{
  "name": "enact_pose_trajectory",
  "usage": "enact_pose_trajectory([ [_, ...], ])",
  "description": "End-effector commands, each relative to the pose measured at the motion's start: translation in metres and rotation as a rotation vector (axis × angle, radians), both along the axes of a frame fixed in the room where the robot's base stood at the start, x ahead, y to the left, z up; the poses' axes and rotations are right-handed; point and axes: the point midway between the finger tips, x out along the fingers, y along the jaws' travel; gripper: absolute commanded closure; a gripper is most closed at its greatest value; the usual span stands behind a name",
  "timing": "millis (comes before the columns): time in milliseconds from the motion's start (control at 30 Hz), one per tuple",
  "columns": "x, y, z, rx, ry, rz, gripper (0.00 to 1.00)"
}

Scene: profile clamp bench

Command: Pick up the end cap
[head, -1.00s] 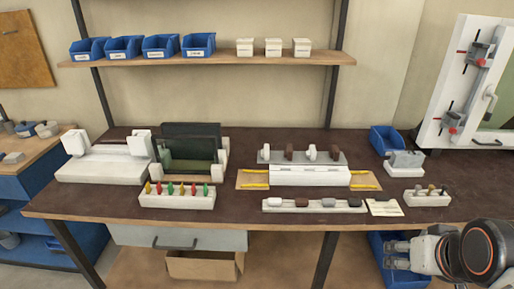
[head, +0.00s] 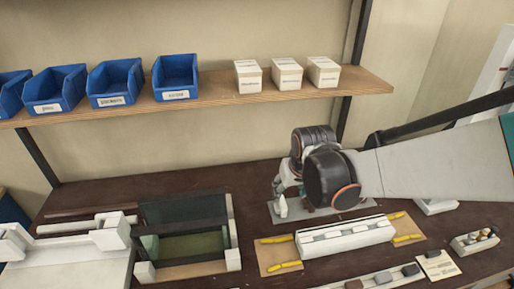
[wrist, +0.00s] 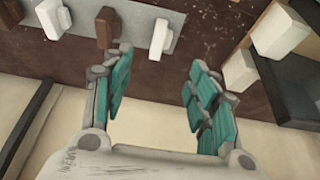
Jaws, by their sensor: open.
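A grey rack (head: 345,213) stands at the back of the bench and holds a row of white and brown end caps. The white end cap (head: 281,207) at the rack's left end is partly visible beside my gripper (head: 283,188). In the wrist view this white cap (wrist: 159,40) lies just beyond my fingertips, in line with the gap between them. My gripper (wrist: 157,66) is open, with teal pads apart and nothing held. A brown cap (wrist: 106,27) and another white cap (wrist: 50,12) sit farther along the rack. My arm hides part of the rack in the head view.
A white fixture (head: 345,236) with yellow strips stands in front of the rack. A dark-framed fixture (head: 190,210) with white posts is to the left. A shelf (head: 215,101) with blue bins and white boxes runs above. Bare bench shows left of the rack.

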Motion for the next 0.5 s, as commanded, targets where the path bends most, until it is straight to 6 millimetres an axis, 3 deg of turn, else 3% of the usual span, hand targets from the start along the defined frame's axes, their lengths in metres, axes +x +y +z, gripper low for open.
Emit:
enact_pose_trajectory([
  [167,0.007,0.004,-0.014,-0.001,0.004,0.004,0.47],
  [500,0.03,0.008,-0.07,-0.001,0.003,0.003,0.47],
])
